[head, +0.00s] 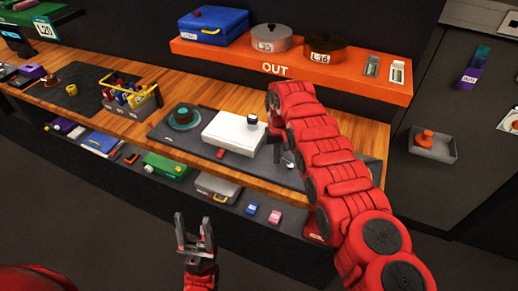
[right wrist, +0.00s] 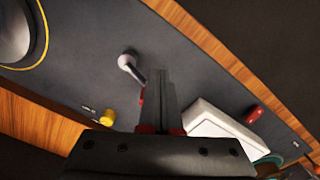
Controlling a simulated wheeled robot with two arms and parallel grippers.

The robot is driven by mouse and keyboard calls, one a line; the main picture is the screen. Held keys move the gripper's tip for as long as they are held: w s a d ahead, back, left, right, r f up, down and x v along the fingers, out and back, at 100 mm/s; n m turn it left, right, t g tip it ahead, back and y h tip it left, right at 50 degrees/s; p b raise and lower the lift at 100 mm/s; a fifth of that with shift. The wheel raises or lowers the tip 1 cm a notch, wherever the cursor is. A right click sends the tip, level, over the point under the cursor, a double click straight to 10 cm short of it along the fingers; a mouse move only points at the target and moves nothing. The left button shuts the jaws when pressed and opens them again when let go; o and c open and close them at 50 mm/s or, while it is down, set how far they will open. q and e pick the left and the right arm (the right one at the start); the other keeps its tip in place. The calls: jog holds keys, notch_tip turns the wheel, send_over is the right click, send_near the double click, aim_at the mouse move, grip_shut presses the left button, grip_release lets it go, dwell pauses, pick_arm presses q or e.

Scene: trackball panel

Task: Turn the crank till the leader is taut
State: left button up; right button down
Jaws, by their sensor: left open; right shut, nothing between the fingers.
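A small grey crank-like lever with a round end (right wrist: 127,61) lies on the dark mat in the right wrist view, just left of my right fingertips. My right gripper (right wrist: 157,75) is shut and empty, its fingers pointing past the lever; I cannot tell whether they touch it. In the head view the right gripper (head: 277,150) is over the mat, right of a white box (head: 232,133), and the arm hides much of that area. My left gripper (head: 195,235) is open and empty in front of the bench. I cannot make out the leader.
The dark mat (head: 160,131) also bears a teal-topped round device (head: 185,116). A yellow cylinder (right wrist: 107,116) and a red piece (right wrist: 253,114) lie near the right gripper. The orange OUT shelf (head: 230,58) runs behind. A caddy (head: 133,102) stands left. Cases fill the shelf below.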

notch_tip(320, 180, up, 9)
jog(key=p, duration=0.4)
jog(key=shift+f+p, duration=0.15)
jog(key=shift+p, duration=0.25)
jog(key=c, duration=1.6)
grip_release()
